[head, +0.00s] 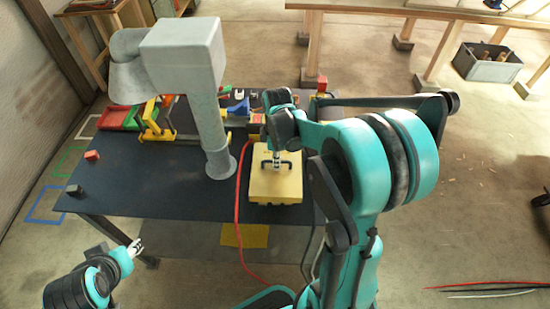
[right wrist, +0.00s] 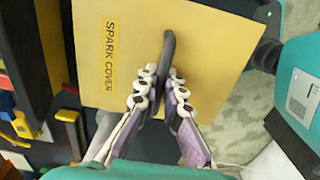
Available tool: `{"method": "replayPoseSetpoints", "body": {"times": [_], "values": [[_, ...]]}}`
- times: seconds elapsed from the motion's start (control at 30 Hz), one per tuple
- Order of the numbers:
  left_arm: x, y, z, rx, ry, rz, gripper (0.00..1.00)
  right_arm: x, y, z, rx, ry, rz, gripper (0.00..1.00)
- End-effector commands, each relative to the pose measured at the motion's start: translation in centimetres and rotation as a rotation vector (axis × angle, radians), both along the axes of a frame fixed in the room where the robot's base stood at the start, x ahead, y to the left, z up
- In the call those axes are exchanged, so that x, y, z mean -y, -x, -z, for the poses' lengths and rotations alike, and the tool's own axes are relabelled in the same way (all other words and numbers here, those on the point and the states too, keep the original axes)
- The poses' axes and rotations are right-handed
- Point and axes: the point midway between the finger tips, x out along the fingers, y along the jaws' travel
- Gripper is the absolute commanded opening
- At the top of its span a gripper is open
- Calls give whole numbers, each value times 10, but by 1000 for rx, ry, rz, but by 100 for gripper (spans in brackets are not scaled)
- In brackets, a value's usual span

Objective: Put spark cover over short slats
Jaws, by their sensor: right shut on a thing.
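The spark cover (head: 262,188) is a yellow box with a dark handle on top, near the right front of the dark table. Its label reads SPARK COVER in the right wrist view (right wrist: 98,88). My right gripper (head: 277,162) is above it, and its fingers in the right wrist view (right wrist: 158,88) are closed on the dark handle (right wrist: 168,48). I cannot tell whether the cover touches the table. I cannot make out the short slats. My left gripper (head: 136,246) is off the table's front left, away from the cover; its jaw opening is too small to judge.
A grey machine (head: 208,115) with a round column stands left of the cover. A red cable (head: 238,205) runs over the table's front edge. A red-green tray (head: 120,118) lies at the back left. The table's front left (head: 140,185) is mostly clear.

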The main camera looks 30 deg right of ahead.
Motion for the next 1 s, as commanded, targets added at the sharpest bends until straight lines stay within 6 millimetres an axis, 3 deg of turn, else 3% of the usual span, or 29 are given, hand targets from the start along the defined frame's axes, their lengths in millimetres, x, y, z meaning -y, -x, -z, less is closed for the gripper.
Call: {"method": "replayPoseSetpoints", "body": {"times": [0.53,1.0], "values": [[0,0,42,0,0,0,40,0,0,54,0,0,0,0],[0,0,46,0,0,0,40,0,0,59,0,0,0,0]]}}
